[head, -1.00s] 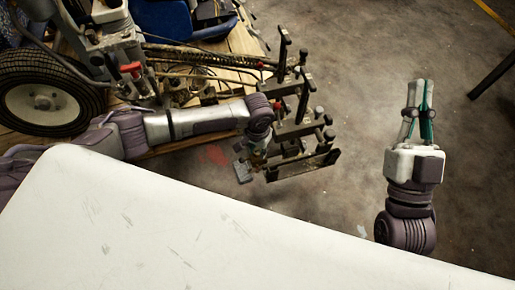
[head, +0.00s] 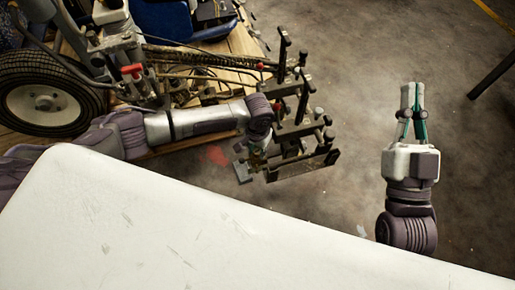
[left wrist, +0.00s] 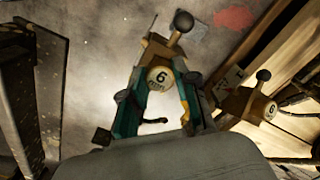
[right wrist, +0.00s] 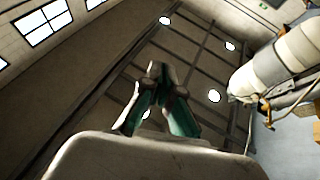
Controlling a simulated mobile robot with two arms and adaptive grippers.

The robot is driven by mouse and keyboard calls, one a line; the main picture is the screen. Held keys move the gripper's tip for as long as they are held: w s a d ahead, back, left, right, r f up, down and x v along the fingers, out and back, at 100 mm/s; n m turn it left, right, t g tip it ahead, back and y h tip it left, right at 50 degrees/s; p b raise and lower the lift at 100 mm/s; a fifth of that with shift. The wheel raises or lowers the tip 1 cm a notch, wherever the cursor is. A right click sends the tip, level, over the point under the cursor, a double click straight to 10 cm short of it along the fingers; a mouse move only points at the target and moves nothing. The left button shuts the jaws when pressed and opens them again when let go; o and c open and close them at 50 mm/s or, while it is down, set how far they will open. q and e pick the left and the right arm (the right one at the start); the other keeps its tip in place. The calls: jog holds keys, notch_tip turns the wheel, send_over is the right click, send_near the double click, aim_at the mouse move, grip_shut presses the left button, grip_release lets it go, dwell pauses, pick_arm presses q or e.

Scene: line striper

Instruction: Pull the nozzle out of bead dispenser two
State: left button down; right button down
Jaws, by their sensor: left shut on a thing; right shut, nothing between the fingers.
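The bead dispenser rack (head: 300,128) hangs off the front of the line striper, with dark upright bars and knobs. My left gripper (left wrist: 160,76) is shut on a brass-coloured nozzle body (left wrist: 155,52) with a black ball knob and a round disc marked 6. A second brass dispenser (left wrist: 240,103), its disc also seeming to read 6, sits to the right in the left wrist view. In the head view my left gripper (head: 258,155) is at the rack's near left side, its fingertips largely hidden. My right gripper (head: 412,90) is shut and empty, well right of the rack.
The striper's wheel (head: 45,100) and frame stand on a wooden pallet (head: 245,40) at the upper left. A large white surface (head: 150,230) fills the lower foreground. The concrete floor (head: 370,50) is open between the rack and my right arm.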

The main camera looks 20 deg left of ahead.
pick_arm(q)
jog(key=shift+r, duration=0.1)
pick_arm(e)
jog(key=shift+w+f+g, duration=0.3)
jog(key=shift+f+g, duration=0.1)
jog(key=shift+f, duration=0.15)
pick_arm(q)
jog(key=shift+r+p, duration=0.1)
jog(key=shift+p, duration=0.2)
pick_arm(e)
jog(key=shift+w+d+f+g+h, duration=0.1)
jog(key=shift+w+f+g+h, duration=0.15)
jog(key=shift+f+h, duration=0.2)
pick_arm(q)
jog(key=shift+r, duration=0.1)
pick_arm(e)
jog(key=shift+w+f+g, duration=0.1)
jog(key=shift+f+g, duration=0.35)
jog(key=shift+f, duration=0.2)
